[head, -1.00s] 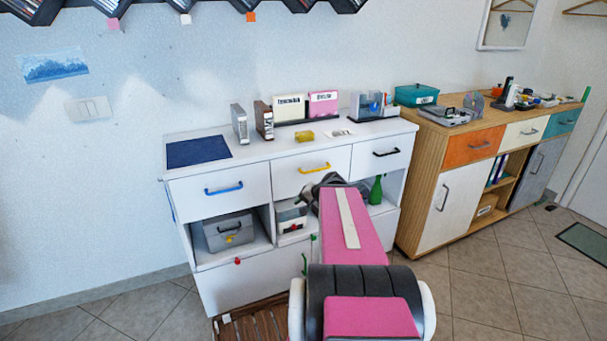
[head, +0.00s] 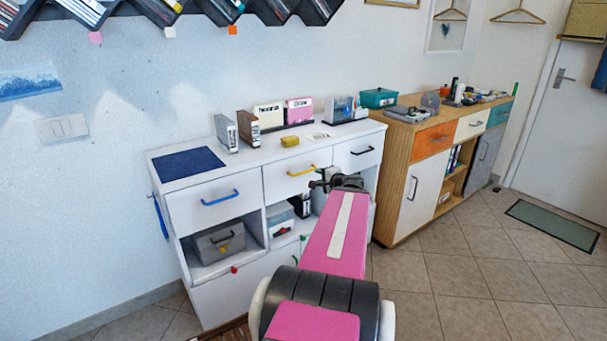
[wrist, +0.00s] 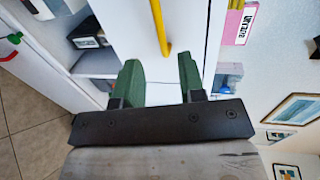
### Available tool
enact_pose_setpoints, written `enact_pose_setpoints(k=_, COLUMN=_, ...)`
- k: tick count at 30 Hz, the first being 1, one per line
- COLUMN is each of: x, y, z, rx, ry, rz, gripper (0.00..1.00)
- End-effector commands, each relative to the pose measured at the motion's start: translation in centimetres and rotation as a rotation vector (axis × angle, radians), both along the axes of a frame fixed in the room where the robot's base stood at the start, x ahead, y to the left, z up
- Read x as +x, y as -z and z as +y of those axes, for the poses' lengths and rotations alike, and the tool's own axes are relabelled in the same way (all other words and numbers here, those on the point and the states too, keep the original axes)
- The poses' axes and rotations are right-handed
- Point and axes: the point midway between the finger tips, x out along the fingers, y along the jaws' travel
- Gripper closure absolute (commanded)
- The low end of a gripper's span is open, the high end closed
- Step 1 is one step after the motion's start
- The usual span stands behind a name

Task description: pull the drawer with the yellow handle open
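The yellow handle (head: 302,171) is a bar on the front of the white middle drawer (head: 277,186) in the white cabinet's top row. The drawer looks shut. In the wrist view the yellow handle (wrist: 160,26) runs lengthwise, ahead of the gap between my fingers. My gripper (wrist: 159,66) is open, with two green fingers apart and nothing between them. The handle lies beyond the fingertips and does not appear to touch them. In the head view my gripper is dark, just below and right of the handle, partly hidden by my pink arm.
The blue-handled drawer (head: 205,210) is left of it and the black-handled drawer (head: 357,152) is right. Open shelves below hold a grey box (head: 219,241). Binders and a yellow block (head: 290,141) stand on top.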

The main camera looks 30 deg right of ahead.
Motion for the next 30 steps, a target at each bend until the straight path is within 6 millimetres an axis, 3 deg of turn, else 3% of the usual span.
enact_pose_setpoints(k=9, x=5.7, y=1.2, z=0.3, rx=0.0, ry=-0.004, rz=0.001, gripper=0.63)
enact_pose_setpoints(k=15, x=8.3, y=1.8, z=0.6, rx=0.0, ry=-0.003, rz=0.001, gripper=0.63)
enact_pose_setpoints(k=29, x=9.4, y=2.0, z=0.8, rx=-0.001, ry=-0.002, rz=0.001, gripper=0.63)
enact_pose_setpoints(k=30, x=9.4, y=2.0, z=0.8, rx=-0.001, ry=-0.002, rz=0.001, gripper=0.67)
